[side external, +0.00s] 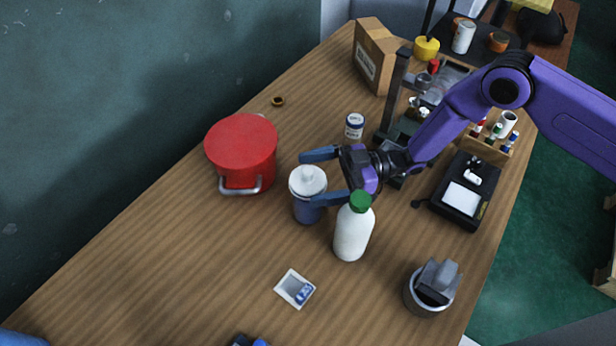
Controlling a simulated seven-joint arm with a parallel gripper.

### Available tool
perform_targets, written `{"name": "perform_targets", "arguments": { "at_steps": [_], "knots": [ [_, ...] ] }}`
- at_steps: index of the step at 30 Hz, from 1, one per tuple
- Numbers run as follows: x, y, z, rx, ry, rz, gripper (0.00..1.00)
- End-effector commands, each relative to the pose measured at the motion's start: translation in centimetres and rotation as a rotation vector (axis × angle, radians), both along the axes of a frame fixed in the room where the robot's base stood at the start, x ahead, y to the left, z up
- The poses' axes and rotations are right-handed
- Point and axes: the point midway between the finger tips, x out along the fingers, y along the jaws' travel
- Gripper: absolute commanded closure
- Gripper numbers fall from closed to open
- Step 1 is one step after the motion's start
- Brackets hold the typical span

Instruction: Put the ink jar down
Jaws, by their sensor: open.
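A blue jar with a white lid and knob (309,182), which looks like the ink jar, stands upright on the wooden table (215,265). My gripper (310,177) is open and reaches in from the right. Its two blue fingers lie on either side of the jar's upper part in this view, and the near finger crosses in front of the jar. Whether either finger touches it I cannot tell. A small white jar with a blue label (355,125) stands farther back, behind the gripper.
A white bottle with a green cap (353,232) stands close in front of the gripper. A red pot (241,155) is to the left. A grey container (430,292) and a flat packet (295,289) are nearer.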

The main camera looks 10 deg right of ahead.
Motion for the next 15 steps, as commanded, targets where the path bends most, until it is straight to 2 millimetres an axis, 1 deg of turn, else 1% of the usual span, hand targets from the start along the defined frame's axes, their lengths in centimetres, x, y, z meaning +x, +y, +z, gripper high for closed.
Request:
{"name": "perform_targets", "arguments": {
  "at_steps": [1, 3, 9, 12, 15],
  "knots": [
    [0.2, -1.1, 0.0, -0.002, 0.002, -0.004, 0.00],
    [0.2, -2.6, 0.0, -0.002, 0.003, -0.004, 0.00],
    [0.5, -6.5, 0.0, -0.001, 0.000, -0.003, 0.00],
    [0.5, -7.9, 0.0, 0.000, 0.000, -0.002, 0.00],
    [0.6, -8.9, 0.0, -0.001, 0.000, -0.002, 0.00]
  ]
}}
